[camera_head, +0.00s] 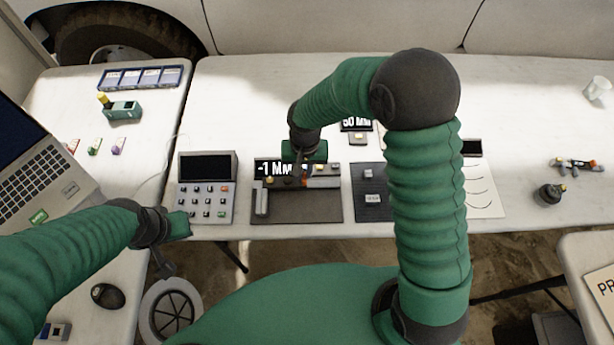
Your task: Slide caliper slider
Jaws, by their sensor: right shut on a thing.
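The caliper (262,198) lies on a dark mat (320,207) near the front edge of the middle table. Its display (270,168) reads what looks like "-1 MM", partly hidden by my gripper. My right gripper (304,178) reaches down from above onto the caliper's bar and is shut on a part that looks like the slider, mostly hidden by the gripper. My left gripper (168,268) hangs low at the left, in front of the table edge. Its fingertips are dark and small, so whether it is open is unclear.
A keypad device (206,190) stands left of the mat. A second dark mat (372,205) with small blocks and a "50 MM" sign (356,125) are to the right, partly behind my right arm. A laptop (45,185) is at far left. A dark round jar (548,195) stands at right.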

